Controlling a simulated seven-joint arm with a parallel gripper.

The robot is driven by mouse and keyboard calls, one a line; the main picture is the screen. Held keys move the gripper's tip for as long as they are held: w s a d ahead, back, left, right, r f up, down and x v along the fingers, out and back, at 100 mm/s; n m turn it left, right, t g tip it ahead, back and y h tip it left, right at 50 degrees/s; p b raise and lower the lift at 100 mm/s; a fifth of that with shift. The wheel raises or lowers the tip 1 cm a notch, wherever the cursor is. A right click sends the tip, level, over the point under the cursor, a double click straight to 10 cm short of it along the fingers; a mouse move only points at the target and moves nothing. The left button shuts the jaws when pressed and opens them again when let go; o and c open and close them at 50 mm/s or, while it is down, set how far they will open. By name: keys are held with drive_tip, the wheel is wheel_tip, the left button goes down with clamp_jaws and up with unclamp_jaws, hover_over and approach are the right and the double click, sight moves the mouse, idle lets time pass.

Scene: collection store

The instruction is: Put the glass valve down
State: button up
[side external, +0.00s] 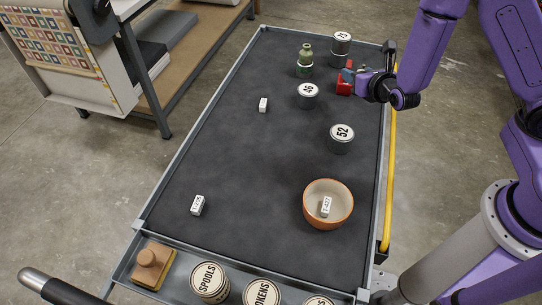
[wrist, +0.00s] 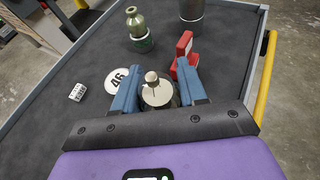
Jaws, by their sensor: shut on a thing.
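My gripper (wrist: 158,86) is shut on a pale, round, knob-topped piece, which I take to be the glass valve (wrist: 157,92). It sits between the two blue fingers in the wrist view. In the side view my gripper (side external: 357,76) is over the far right part of the dark trolley top (side external: 240,150), and the valve cannot be made out there. Whether the valve touches the surface cannot be told.
A red block (wrist: 184,52) is close by the right finger. Tin 46 (side external: 308,96), a green bottle on a tin (side external: 305,62), tin 13 (side external: 341,48) and tin 52 (side external: 341,139) stand around. An orange bowl (side external: 312,211) holds a tag.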

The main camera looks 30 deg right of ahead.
drive_tip(key=s+a+r+n+y, duration=0.1)
drive_tip(key=s+a+n+y, duration=0.1)
drive_tip(key=s+a, duration=0.55)
drive_tip(key=s+a+r+n+y, duration=0.15)
drive_tip(key=s+a, duration=0.25)
drive_tip(key=a, duration=0.6)
drive_tip(key=s+a+r+n+y, duration=0.1)
drive_tip(key=s+a+y, duration=0.1)
drive_tip(key=s+a, duration=0.5)
drive_tip(key=w+a+f, duration=0.6)
drive_tip(key=w, duration=0.1)
drive_tip(key=w+a+f, duration=0.3)
drive_tip(key=w+a, duration=0.1)
drive_tip(key=shift+w+f, duration=0.2)
drive_tip(key=shift+f, duration=0.2)
drive_tip(key=shift+w+a+f, duration=0.15)
drive_tip(key=shift+f, duration=1.65)
drive_tip(key=shift+f, duration=0.1)
drive_tip(key=o, duration=1)
drive_tip(key=shift+a, duration=0.1)
drive_tip(key=shift+o, duration=0.2)
